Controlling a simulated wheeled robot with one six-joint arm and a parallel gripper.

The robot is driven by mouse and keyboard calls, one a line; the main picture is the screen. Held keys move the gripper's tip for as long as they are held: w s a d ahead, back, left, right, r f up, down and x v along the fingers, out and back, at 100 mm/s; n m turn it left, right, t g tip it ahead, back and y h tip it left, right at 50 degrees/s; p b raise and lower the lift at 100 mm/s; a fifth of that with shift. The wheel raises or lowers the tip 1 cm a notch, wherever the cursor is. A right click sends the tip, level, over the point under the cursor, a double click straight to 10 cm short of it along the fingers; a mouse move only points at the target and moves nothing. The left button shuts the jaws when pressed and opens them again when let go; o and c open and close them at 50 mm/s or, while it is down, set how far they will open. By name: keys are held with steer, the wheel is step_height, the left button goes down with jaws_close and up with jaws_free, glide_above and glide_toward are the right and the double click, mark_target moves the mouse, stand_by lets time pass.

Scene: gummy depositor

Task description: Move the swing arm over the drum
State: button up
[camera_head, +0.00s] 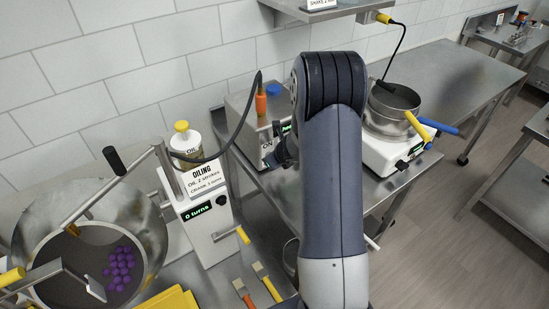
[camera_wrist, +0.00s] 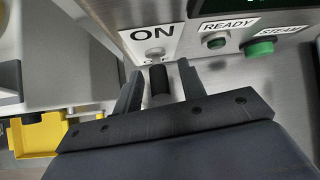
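The steel drum (camera_head: 153,232) is at the lower left of the head view, its open mouth facing me, with several purple gummies (camera_head: 120,262) inside. A thin metal bar with a black grip (camera_head: 114,160) slants from a post (camera_head: 166,170) beside the drum; it looks like the swing arm. My gripper (camera_head: 284,150) is well to the right of it, at a steel control box (camera_head: 243,108), partly hidden by my arm. In the wrist view my gripper (camera_wrist: 158,88) is open, its fingers on either side of a dark knob (camera_wrist: 160,80) below the ON label, with gaps visible.
A black hose (camera_head: 240,130) arches above. A steel pot (camera_head: 393,105) on a white base stands right of my arm.

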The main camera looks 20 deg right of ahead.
steer(key=shift+r, duration=0.1)
steer(key=v, duration=1)
steer(key=shift+s+r, duration=0.2)
steer(key=shift+s, duration=0.1)
steer(key=shift+w+f, duration=0.1)
steer(key=x, duration=1)
steer(key=shift+w+f, duration=0.2)
steer(key=shift+f, duration=0.05)
stand_by(0.3)
